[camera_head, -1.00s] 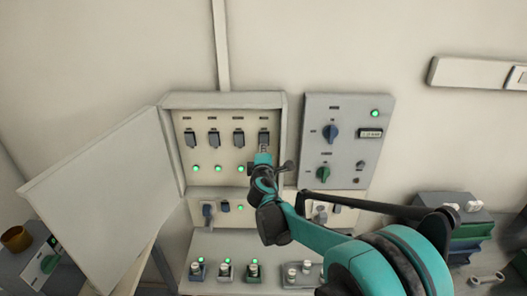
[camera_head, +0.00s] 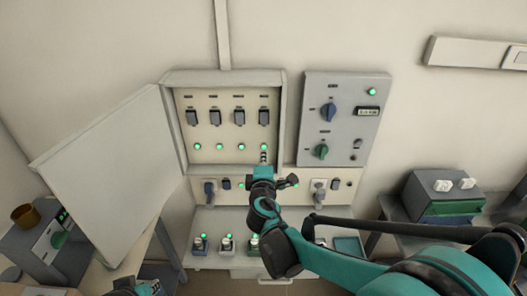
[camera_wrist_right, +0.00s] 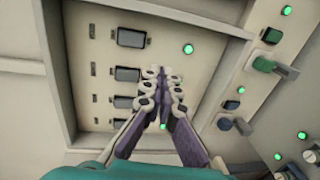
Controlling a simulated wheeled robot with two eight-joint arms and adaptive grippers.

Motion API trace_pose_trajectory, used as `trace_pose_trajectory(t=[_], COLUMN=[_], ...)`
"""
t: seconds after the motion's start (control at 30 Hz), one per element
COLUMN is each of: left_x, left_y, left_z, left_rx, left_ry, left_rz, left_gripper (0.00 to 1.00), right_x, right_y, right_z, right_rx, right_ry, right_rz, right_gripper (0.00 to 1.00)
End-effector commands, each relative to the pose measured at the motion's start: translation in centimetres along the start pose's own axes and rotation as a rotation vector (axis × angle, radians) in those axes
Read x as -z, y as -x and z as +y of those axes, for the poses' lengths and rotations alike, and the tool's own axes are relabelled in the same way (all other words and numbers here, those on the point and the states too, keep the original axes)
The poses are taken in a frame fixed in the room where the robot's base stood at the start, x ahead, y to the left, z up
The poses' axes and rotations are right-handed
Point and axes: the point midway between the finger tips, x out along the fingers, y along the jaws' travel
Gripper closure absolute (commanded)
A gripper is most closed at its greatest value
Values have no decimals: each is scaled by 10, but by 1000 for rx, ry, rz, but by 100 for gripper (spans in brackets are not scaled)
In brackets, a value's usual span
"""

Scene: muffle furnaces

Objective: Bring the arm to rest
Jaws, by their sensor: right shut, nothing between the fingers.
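My right gripper (camera_head: 263,155) is at the lower edge of the open cabinet's inner panel (camera_head: 222,94), just below the rightmost green light (camera_head: 263,147). In the right wrist view its two fingers (camera_wrist_right: 163,85) are together with nothing between them. They are in front of the panel with the dark switches (camera_wrist_right: 132,38). Whether the tips touch the panel cannot be told. My right arm reaches in from the lower right. A teal and dark piece shows at the bottom left edge of the head view, but no left fingers are visible.
The cabinet door (camera_head: 103,172) stands open to the left. A grey control box (camera_head: 346,95) with knobs hangs on the right. Below are sockets with plugs (camera_head: 209,188) and a ledge with lit units (camera_head: 227,243). A side table at right holds a green-and-dark box (camera_head: 440,208).

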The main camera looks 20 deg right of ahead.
Motion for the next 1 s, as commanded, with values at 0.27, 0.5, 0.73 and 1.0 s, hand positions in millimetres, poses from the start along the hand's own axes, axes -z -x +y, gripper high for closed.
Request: trace_pose_trajectory(t=[0.27, 0.5, 0.73, 1.0], left_x=[0, -2, -19, -40], left_y=[0, -3, -26, -56], left_z=[0, 0, 0, 0], left_rx=[0, 0, 0, 0], left_ry=[0, 0, 0, 0], left_rz=[0, 0, 0, 0], left_gripper=[80, 80, 80, 80], right_x=[0, -7, -63, -90], right_y=[0, 4, 53, 162], right_z=[0, -4, -56, -166], right_rx=[0, 17, 211, 569], right_ry=[0, -36, -420, -1011], right_rz=[0, -13, -146, -342], right_gripper=[100, 100, 100, 100])
